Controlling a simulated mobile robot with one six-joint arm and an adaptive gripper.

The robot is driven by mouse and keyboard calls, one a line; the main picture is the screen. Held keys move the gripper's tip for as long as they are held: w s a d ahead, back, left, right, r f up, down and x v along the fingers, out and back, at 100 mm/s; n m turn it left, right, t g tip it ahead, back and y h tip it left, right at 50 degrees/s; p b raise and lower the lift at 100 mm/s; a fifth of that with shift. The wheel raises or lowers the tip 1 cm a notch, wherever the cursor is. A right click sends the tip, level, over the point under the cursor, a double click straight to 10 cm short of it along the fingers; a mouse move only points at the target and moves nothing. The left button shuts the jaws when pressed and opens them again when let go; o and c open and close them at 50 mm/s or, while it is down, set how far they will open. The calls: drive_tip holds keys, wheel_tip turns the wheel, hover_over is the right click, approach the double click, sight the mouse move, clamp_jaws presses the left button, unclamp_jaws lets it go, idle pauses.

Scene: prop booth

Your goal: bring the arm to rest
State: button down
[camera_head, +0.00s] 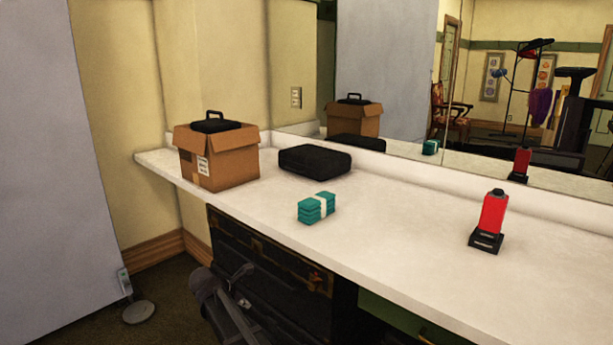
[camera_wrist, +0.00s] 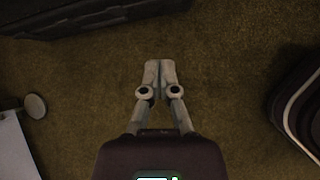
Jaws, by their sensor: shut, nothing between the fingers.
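My gripper (camera_wrist: 160,70) shows in the wrist view with its two fingers together and nothing between them. It points down over the brown carpet (camera_wrist: 215,65). In the head view part of my arm (camera_head: 228,305) shows low in front of the counter, below its top.
The white counter (camera_head: 400,220) holds a cardboard box (camera_head: 225,165) with a black item in its top, a black case (camera_head: 315,161), a teal banded stack (camera_head: 312,209) and a red object on a black base (camera_head: 491,217). A dark trunk (camera_head: 265,265) stands underneath. A mirror backs the counter.

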drive_tip(key=s+d+f+m+g+y, duration=0.1)
drive_tip(key=s+d+m, duration=0.25)
drive_tip(key=d, duration=0.35)
drive_tip(key=s+d+f+m+g, duration=0.1)
drive_tip(key=s+d+m, duration=0.1)
drive_tip(key=d+m, duration=0.45)
drive_tip(key=s+d+f+m+g+y, duration=0.1)
drive_tip(key=s+d+m+g, duration=0.15)
drive_tip(key=d, duration=0.55)
drive_tip(key=s+d+m+y, duration=0.3)
drive_tip(key=s+d+m, duration=0.9)
drive_tip(key=d+m, duration=0.2)
wheel_tip(320, 180, up, 34)
drive_tip(key=p, duration=3.5)
drive_tip(key=shift+r+g, duration=0.15)
drive_tip(key=shift+g, duration=0.3)
drive_tip(key=shift+s, duration=0.1)
drive_tip(key=shift+d, duration=0.15)
